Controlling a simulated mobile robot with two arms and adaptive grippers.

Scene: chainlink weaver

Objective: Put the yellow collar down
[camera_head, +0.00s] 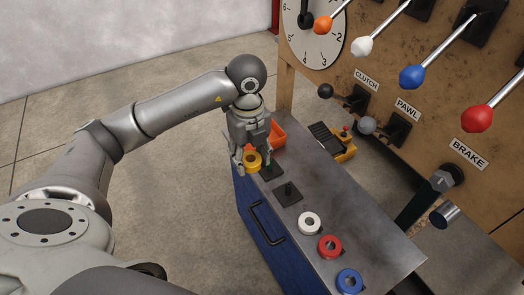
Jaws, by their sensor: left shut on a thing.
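The yellow collar (253,161) is a ring at the far left end of the grey bench top (350,212). My left gripper (254,158) points down and is shut on the yellow collar. The collar is close to a dark square base (272,172) on the bench; whether it touches the bench or base I cannot tell. The gripper's fingers hide part of the collar. My right gripper is not in view.
A black post on a square base (288,193) stands nearby. White (309,222), red (330,247) and blue (349,281) collars sit along the bench. An orange bin (278,137) is behind the gripper. A panel with levers (420,80) rises at the right.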

